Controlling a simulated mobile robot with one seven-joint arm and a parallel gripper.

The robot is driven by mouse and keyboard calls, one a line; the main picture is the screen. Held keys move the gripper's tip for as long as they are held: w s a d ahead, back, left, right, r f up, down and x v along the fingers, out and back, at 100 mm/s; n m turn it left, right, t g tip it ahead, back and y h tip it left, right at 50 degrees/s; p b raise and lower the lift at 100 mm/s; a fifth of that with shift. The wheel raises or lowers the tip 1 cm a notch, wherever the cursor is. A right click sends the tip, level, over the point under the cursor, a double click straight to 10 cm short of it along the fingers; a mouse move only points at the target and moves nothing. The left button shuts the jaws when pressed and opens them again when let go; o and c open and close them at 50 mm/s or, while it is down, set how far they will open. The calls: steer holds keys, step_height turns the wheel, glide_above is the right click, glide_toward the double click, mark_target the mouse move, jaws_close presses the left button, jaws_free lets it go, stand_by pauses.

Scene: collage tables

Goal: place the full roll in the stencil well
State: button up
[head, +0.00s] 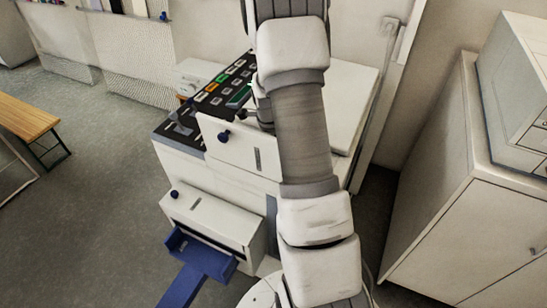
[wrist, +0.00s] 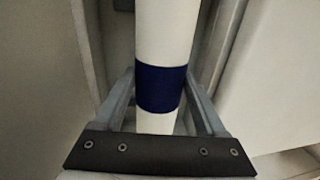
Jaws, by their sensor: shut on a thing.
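My gripper (wrist: 160,84) is shut on a white roll (wrist: 166,32) with a dark blue band (wrist: 161,88). The roll runs lengthwise in the wrist view, from the top edge down between the two grey fingers. Its far end is out of frame. In the head view my arm hides the roll and most of my gripper. A white duplicating machine (head: 222,191) with a dark button panel stands behind my arm. I cannot make out the stencil well for certain; my arm covers part of the machine.
A blue tray (head: 199,256) juts from the machine's lower front. A white panel with a blue knob (head: 240,146) stands out above it. A pale cabinet (head: 443,190) is close on the right. A wooden bench (head: 22,116) is at the left, with open floor (head: 98,196) between.

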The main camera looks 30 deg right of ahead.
steer(key=shift+f, duration=1.65)
steer(key=shift+f, duration=0.2)
steer(key=o, duration=1.6)
steer(key=shift+r, duration=0.1)
steer(key=shift+c, duration=0.2)
steer(key=r, duration=0.4)
steer(key=a+r, duration=0.1)
steer(key=r, duration=0.3)
steer(key=s+r, duration=0.1)
steer(key=r, duration=0.3)
steer(key=shift+a, duration=0.35)
